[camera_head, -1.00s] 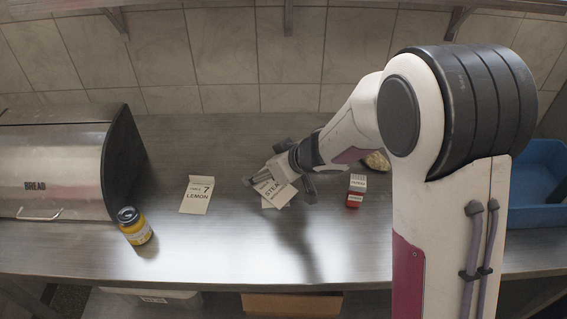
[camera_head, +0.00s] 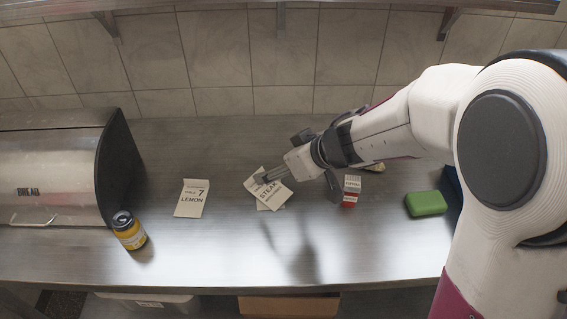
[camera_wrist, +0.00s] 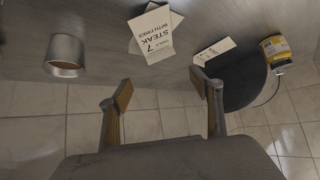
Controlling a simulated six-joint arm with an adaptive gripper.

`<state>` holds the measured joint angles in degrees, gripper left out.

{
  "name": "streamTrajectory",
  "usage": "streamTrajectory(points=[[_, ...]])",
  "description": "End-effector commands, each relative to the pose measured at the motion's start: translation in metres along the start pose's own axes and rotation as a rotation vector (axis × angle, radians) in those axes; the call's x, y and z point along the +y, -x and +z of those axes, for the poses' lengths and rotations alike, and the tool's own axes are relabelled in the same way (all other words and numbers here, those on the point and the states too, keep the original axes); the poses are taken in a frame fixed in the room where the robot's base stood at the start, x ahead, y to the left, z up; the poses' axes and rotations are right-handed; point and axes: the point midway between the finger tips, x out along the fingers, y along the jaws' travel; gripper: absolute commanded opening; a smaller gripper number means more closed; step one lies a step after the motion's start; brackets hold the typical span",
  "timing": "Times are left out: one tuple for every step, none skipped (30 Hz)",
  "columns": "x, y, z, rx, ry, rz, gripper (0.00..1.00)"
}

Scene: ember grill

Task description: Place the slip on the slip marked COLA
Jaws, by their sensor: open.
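The white slip reading STEAK WITH FRIES (camera_head: 270,192) lies tilted across another pale slip (camera_head: 256,174) on the metal counter; both also show in the wrist view, the STEAK slip (camera_wrist: 155,36) on top. The lower slip's print is covered, so I cannot read whether it says COLA. A separate slip reading 7 LEMON (camera_head: 191,200) lies to the left, and shows partly in the wrist view (camera_wrist: 213,51). My gripper (camera_head: 265,177) is open and empty. In the wrist view its fingers (camera_wrist: 165,92) are apart, with the slips beyond them and nothing between them.
A bread bin (camera_head: 50,175) stands at the left, with a yellow jar (camera_head: 129,232) before it. A small red-and-white box (camera_head: 350,190) and a green block (camera_head: 426,203) are to the right. A metal cup (camera_wrist: 66,55) shows in the wrist view. The front counter is clear.

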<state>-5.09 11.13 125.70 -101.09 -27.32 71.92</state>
Motion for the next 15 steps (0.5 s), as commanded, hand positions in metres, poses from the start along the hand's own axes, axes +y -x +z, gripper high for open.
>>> streamTrajectory(points=[[0.001,0.005,-0.001,0.002,-0.001,0.002,0.64],[0.001,0.008,-0.001,0.002,0.000,0.002,0.64],[0.001,0.011,-0.001,0.002,0.001,0.002,0.64],[0.001,0.013,-0.001,0.002,0.000,0.002,0.64],[0.001,0.015,-0.001,0.002,-0.001,0.001,0.64],[0.000,0.017,-0.001,0.001,0.000,0.001,0.64],[0.000,0.018,0.000,0.001,0.000,0.001,0.64],[0.000,0.019,0.000,0.001,0.000,0.001,0.64],[0.000,0.021,0.000,0.001,-0.001,0.001,0.64],[0.000,0.021,0.000,0.001,-0.001,0.001,0.64],[0.000,0.022,0.000,0.001,-0.001,0.000,0.64],[0.000,0.022,0.000,0.000,-0.001,0.000,0.64],[0.000,0.023,0.000,0.000,-0.001,0.000,0.64],[0.000,0.023,0.000,0.000,-0.001,0.000,0.64],[0.000,0.023,0.000,0.000,-0.001,0.000,0.64]])
